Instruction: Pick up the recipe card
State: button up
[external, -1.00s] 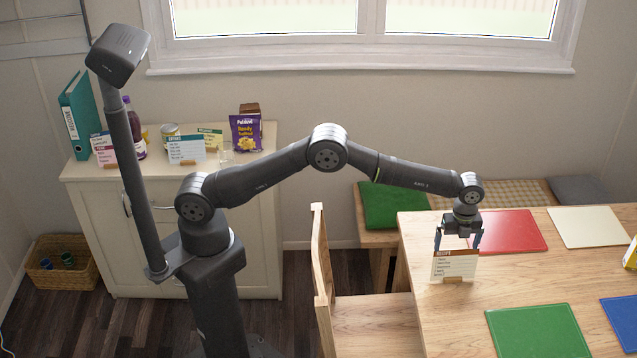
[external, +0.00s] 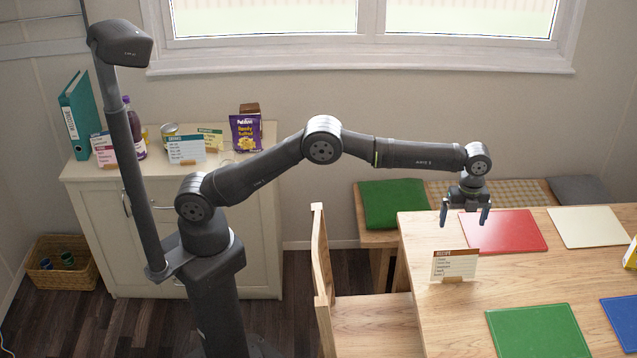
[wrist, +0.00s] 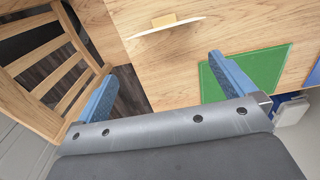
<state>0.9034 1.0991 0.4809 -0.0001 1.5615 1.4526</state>
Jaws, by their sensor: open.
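The recipe card (external: 455,264) is white with a brown header and printed lines. It stands upright in a small wooden holder (external: 453,280) on the table near its left edge. In the wrist view the card (wrist: 166,27) is seen from above as a thin pale strip, with its holder (wrist: 164,20) beside it. My gripper (external: 464,222) is open and empty, raised above and behind the card in the external view. In the wrist view its blue fingers (wrist: 165,85) are spread wide, and the card lies beyond their tips, untouched.
The wooden table (external: 425,315) carries red (external: 503,231), cream (external: 588,227), green (external: 537,330) and blue mats. A wooden chair (external: 322,280) stands at its left edge. More cards (external: 187,149) stand on the cabinet at left. The table around the card is clear.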

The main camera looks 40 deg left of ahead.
dwell(0.4)
jog(key=c, duration=1.6)
jog(key=n+t+h, duration=0.2)
jog(key=n+h, duration=0.3)
jog(key=n, duration=1.3)
send_near(447, 255)
jog(key=shift+n, duration=0.3)
jog(key=shift+x, duration=5.25)
